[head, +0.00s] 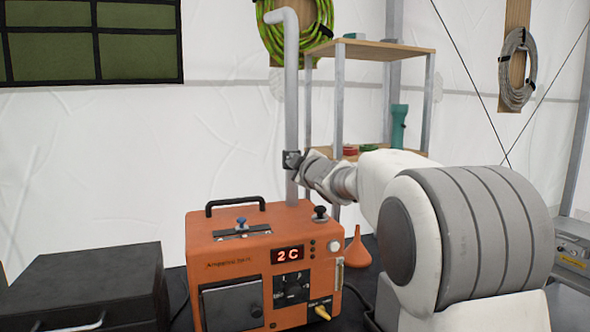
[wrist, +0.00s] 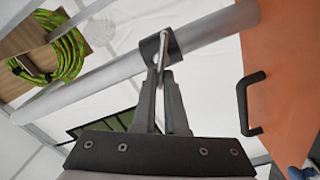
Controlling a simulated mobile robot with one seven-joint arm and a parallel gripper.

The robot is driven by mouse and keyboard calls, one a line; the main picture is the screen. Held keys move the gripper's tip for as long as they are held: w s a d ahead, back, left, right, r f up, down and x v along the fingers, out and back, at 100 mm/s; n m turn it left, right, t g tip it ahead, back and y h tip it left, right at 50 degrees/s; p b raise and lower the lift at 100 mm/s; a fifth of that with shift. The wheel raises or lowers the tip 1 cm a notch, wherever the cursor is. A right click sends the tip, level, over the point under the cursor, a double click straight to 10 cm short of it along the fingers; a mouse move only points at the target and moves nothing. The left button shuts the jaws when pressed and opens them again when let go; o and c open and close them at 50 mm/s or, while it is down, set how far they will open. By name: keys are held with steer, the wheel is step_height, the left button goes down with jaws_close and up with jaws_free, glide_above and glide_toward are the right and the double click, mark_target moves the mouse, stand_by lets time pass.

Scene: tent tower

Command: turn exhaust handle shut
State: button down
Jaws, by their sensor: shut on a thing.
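A grey exhaust pipe (head: 292,100) rises from the back of the orange machine (head: 230,240) and bends at its top. A dark collar (head: 291,160) sits around the pipe; it also shows in the wrist view (wrist: 150,49). A thin metal exhaust handle (wrist: 167,42) stands out at this collar. My gripper (wrist: 164,75) is shut on the handle, with its fingertips right beside the collar. In the head view my gripper (head: 303,164) reaches the pipe from the right. The fingers partly hide the handle, and the pipe's inside is not visible.
The machine has a black carry handle (head: 235,203) and a lit display reading "2C". An orange funnel (head: 357,248) stands to its right and a black case (head: 85,285) to its left. A shelf (head: 370,48) with small items stands behind my arm. Air left of the pipe is clear.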

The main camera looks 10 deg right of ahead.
steer(key=n+b, duration=0.1)
steer(key=n, duration=0.1)
steer(key=f+n+b, duration=0.1)
steer(key=n+b, duration=0.1)
steer(key=n, duration=0.1)
steer(key=shift+a+n, duration=0.15)
steer(key=shift+n, duration=0.15)
stand_by(0.5)
steer(key=c, duration=1)
jaws_free()
steer(key=shift+o, duration=0.2)
steer(key=shift+s, duration=0.1)
steer(key=s+d, duration=0.1)
steer(key=s, duration=0.7)
steer(key=s+d, duration=0.2)
steer(key=s, duration=0.7)
steer(key=shift+d, duration=0.25)
